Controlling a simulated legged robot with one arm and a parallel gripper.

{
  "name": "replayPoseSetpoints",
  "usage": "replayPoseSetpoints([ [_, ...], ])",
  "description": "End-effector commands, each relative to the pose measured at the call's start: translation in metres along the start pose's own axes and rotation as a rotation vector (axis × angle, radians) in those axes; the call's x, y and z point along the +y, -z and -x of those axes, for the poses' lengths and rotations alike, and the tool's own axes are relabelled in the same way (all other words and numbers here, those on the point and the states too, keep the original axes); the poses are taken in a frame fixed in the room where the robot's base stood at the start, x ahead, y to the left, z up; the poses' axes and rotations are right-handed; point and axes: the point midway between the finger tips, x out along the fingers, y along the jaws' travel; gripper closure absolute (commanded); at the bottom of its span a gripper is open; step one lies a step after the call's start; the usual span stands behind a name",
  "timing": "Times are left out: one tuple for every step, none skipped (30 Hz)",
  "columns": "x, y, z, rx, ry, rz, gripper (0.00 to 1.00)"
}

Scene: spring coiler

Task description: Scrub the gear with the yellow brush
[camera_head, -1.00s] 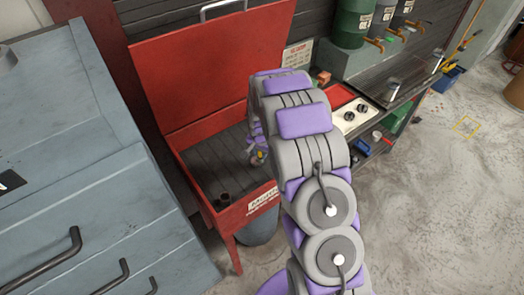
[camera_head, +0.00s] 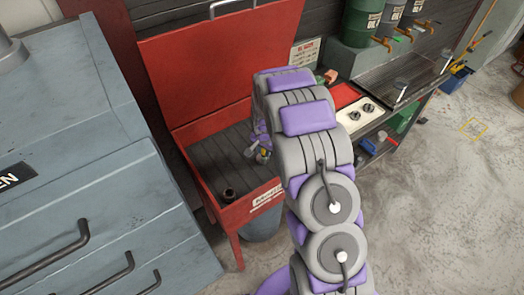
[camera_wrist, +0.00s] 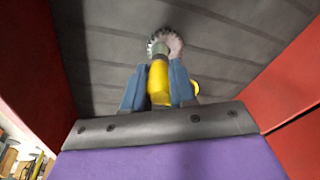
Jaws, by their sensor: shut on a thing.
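In the wrist view, my gripper (camera_wrist: 160,88) is shut on the yellow brush (camera_wrist: 160,80), with one blue-grey finger on each side of its handle. The brush head points away from me, over the dark ribbed floor of the red wash basin (camera_head: 210,165). A grey toothed gear (camera_wrist: 158,33) shows at the brush's far end, with the pale bristles overlapping it; whether they touch cannot be told. In the head view, my arm hides most of the gripper, and only a small yellow bit of the brush (camera_head: 263,154) shows inside the basin.
The basin's raised red lid (camera_head: 215,65) stands behind it. A dark round fitting (camera_head: 228,193) is at the basin's near left. A blue-grey cabinet (camera_head: 80,120) stands close on the left. A workbench with a knobbed panel (camera_head: 362,115) is on the right.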

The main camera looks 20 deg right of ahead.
Motion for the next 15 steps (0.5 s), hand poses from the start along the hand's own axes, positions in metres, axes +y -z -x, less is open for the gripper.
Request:
replayPoseSetpoints([
  [0.001,0.001,0.000,-0.001,-0.001,0.000,1.00],
  [0.001,0.001,0.000,-0.001,-0.001,0.000,1.00],
  [0.002,0.002,0.000,-0.001,-0.001,0.000,1.00],
  [0.002,0.003,0.000,0.000,-0.001,0.000,1.00],
  [0.003,0.004,0.000,0.000,-0.001,0.000,1.00],
  [0.004,0.006,0.000,0.000,-0.001,0.000,1.00],
  [0.005,0.008,0.000,0.000,-0.001,0.000,1.00],
  [0.005,0.009,0.000,0.000,-0.001,0.000,1.00],
  [0.006,0.011,0.000,0.000,-0.001,0.000,1.00],
  [0.007,0.012,0.000,0.000,0.000,0.000,1.00],
  [0.007,0.013,0.000,0.000,0.000,0.000,1.00],
  [0.008,0.014,0.000,0.000,0.000,0.000,1.00],
  [0.008,0.014,0.000,0.000,0.000,0.001,1.00],
  [0.008,0.014,0.000,0.000,0.000,0.001,1.00],
  [0.007,0.013,0.000,0.000,0.000,0.001,1.00],
])
